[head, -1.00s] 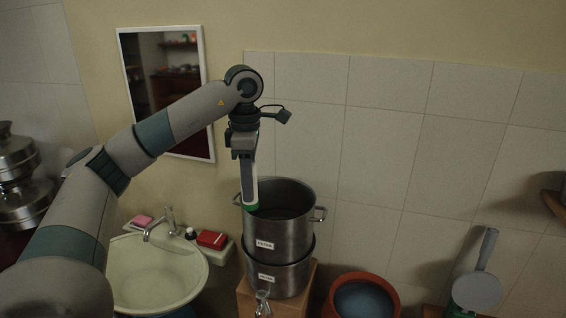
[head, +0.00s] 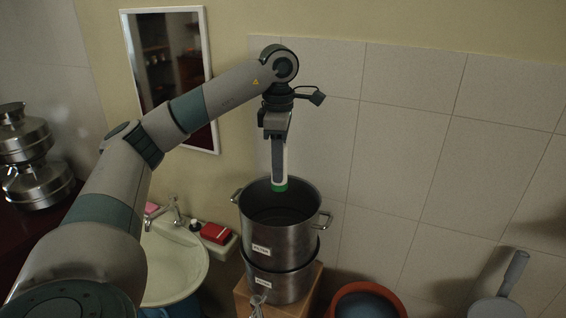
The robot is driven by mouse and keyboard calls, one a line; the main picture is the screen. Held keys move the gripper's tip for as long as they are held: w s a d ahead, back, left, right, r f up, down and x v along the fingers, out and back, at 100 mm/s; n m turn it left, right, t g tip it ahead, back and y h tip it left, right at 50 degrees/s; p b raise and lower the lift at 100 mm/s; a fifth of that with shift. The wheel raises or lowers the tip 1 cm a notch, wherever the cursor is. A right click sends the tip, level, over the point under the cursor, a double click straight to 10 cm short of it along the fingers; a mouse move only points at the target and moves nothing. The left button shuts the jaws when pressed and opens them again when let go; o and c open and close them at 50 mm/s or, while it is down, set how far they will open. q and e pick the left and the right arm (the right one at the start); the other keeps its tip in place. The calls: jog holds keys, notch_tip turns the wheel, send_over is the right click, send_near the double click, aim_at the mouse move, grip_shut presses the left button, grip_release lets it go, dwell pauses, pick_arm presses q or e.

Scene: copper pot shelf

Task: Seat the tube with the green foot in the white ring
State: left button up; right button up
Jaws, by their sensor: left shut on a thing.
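My left gripper (head: 277,138) points down and is shut on the upper part of a tube (head: 286,165). The tube is pale with a dark strip, hangs nearly upright, and ends in a green foot (head: 280,188). The foot shows against the far part of the mouth of a steel pot (head: 280,238); whether it is above or just inside the rim I cannot tell. The pot has two side handles, a label, and a dark interior whose bottom is hidden. No white ring shows. My right gripper is not in view.
The pot stands on a second steel vessel (head: 278,287) with a tap, on a wooden stand (head: 243,298). A sink (head: 180,262) and red box (head: 215,233) are at left, a terracotta-rimmed basin (head: 342,294) at lower right. A tiled wall (head: 400,150) stands behind.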

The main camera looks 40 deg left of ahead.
pick_arm(q)
jog(key=shift+s, duration=0.1)
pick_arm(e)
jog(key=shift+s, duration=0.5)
pick_arm(q)
jog(key=shift+f, duration=0.15)
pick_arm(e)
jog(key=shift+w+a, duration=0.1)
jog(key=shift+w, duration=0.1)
